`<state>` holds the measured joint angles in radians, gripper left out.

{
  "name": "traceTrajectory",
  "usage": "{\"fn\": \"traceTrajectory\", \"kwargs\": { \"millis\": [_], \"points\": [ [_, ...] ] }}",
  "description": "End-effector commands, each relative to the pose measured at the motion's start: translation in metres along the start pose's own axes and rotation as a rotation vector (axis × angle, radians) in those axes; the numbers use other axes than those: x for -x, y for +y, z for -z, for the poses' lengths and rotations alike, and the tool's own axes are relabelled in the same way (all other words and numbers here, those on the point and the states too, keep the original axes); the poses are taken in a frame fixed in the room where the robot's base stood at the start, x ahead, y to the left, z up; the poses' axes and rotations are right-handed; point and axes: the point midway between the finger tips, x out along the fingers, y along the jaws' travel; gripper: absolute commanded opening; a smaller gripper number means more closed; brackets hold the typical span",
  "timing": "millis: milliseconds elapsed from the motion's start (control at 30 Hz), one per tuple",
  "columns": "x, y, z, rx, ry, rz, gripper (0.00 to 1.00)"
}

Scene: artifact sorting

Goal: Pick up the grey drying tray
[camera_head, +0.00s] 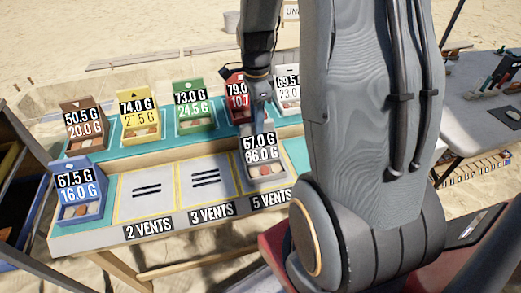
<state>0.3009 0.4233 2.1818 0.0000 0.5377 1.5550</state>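The grey drying tray (266,179) is at the right of the table's front row, over the square marked "5 VENTS". Its label (261,147) reads 67.0 G and 68.0 G, and small pieces lie in its front. My gripper (262,122) points down at the back of this tray, just above and behind the label. The fingers are small and partly hidden, so I cannot tell whether they are open or touch the tray.
Brown (78,108), yellow (133,99), green (188,90), red (236,83) and white (287,81) trays stand in the back row. A blue tray (71,171) stands front left. The "2 VENTS" (146,208) and "3 VENTS" (207,192) squares are empty. My arm hides the right side.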

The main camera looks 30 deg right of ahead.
Motion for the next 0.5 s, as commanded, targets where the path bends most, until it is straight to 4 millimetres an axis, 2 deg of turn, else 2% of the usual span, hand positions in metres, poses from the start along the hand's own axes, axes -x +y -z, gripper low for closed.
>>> {"fn": "traceTrajectory", "kwargs": {
  "millis": [200,433,467,500],
  "points": [
    [-0.018,0.000,0.001,-0.001,0.000,0.000,0.34],
    [-0.019,0.000,0.001,-0.001,0.000,0.001,0.34],
    [-0.019,0.000,0.001,-0.001,0.000,0.001,0.33],
    [-0.019,0.000,0.001,-0.001,0.000,0.001,0.26]
  ]
}}
